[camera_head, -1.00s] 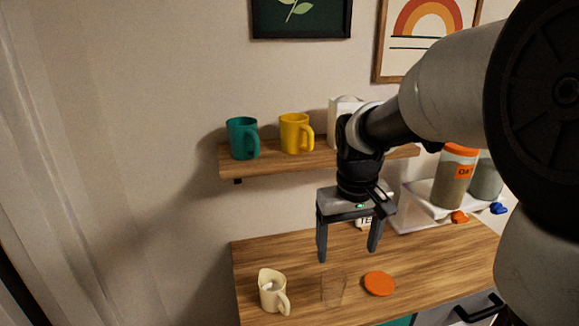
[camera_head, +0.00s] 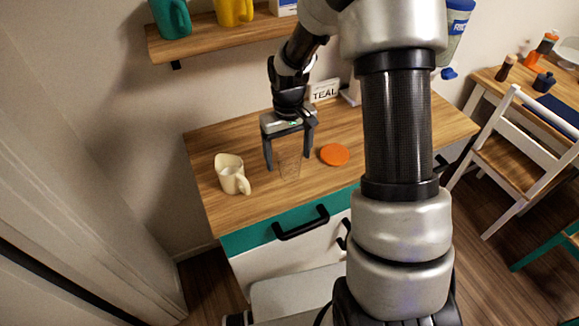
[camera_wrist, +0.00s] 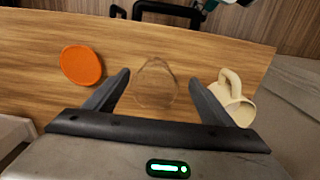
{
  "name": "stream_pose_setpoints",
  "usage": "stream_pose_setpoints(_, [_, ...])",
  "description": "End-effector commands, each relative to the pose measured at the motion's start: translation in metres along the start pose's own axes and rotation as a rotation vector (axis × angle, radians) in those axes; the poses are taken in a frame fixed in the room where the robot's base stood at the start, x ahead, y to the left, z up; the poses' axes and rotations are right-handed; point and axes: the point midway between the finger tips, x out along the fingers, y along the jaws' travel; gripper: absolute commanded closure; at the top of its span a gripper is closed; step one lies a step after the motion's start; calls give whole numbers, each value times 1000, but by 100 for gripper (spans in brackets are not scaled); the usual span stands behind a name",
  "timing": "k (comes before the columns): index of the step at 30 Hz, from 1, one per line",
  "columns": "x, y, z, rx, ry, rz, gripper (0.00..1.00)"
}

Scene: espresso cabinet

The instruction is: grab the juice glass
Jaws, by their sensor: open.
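The juice glass (camera_head: 290,166) is clear and stands on the wooden cabinet top (camera_head: 255,205), hard to make out against the wood. My gripper (camera_head: 290,160) is open above and just behind it in the head view, fingers pointing down. In the wrist view the glass (camera_wrist: 155,84) lies in line with the gap between the two fingers of my gripper (camera_wrist: 160,85). Nothing is held. I cannot tell whether the glass is between the fingertips or just beyond them.
A cream jug (camera_head: 232,174) stands left of the glass and an orange disc (camera_head: 334,155) lies to its right. A shelf with teal (camera_head: 171,17) and yellow (camera_head: 233,11) mugs is above. The cabinet's front right top is clear.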

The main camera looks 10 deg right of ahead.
Motion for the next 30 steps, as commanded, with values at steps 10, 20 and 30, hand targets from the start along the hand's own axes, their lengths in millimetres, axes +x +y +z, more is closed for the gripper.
stream_pose_setpoints(10, [33, 6, -7, 0, -3, -1, 24])
stream_pose_setpoints(20, [59, 8, -9, 1, 1, 0, 24])
stream_pose_setpoints(30, [59, 8, -9, 0, 1, 0, 57])
